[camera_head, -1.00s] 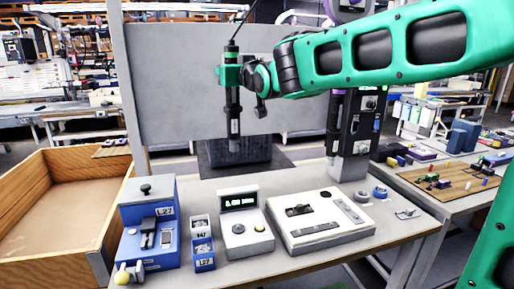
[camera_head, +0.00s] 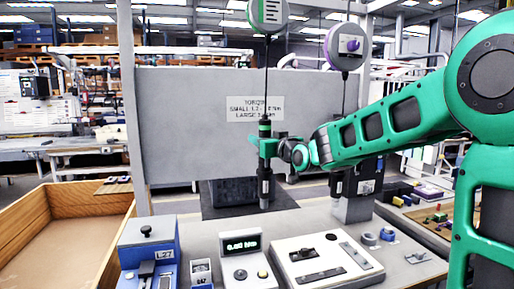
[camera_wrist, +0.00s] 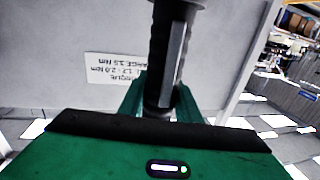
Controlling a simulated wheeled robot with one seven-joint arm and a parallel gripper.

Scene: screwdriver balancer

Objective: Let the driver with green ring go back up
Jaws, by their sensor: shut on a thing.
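The driver with the green ring (camera_head: 264,185) hangs upright on a cable in the middle of the head view, in front of a grey panel. My gripper (camera_head: 265,147) is shut around the driver's body just below the green ring (camera_head: 265,128). In the wrist view the dark driver body (camera_wrist: 172,60) stands between my green fingers; the ring is not seen there. The driver's tip is above the bench, clear of the fixtures.
Below are a dark mat (camera_head: 290,201), a blue L27 fixture (camera_head: 147,240), a torque display (camera_head: 242,250) and a white fixture (camera_head: 322,262). A wooden crate (camera_head: 60,235) stands left.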

